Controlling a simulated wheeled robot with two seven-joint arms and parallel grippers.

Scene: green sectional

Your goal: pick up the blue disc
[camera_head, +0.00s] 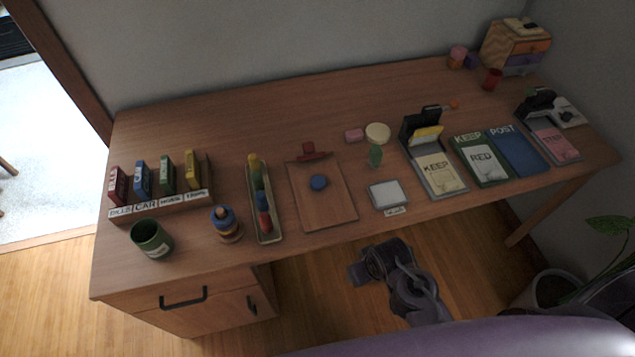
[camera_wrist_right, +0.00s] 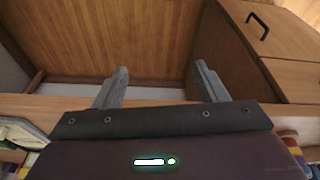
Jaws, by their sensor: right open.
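The blue disc (camera_head: 319,182) lies flat on a brown wooden board (camera_head: 322,210) near the middle of the desk. A red block (camera_head: 308,148) with a bar sits at the board's back edge. My right gripper (camera_head: 362,272) is in front of the desk's front edge, below and right of the disc, and apart from it. In the right wrist view its two fingers (camera_wrist_right: 160,85) are spread with nothing between them. The disc cannot be made out in that view. My left gripper is not in view.
Left of the board stand a long tray (camera_head: 277,237) of coloured pieces, a ring stack (camera_head: 226,224) and a green cup (camera_head: 152,240). The desk's back left is clear.

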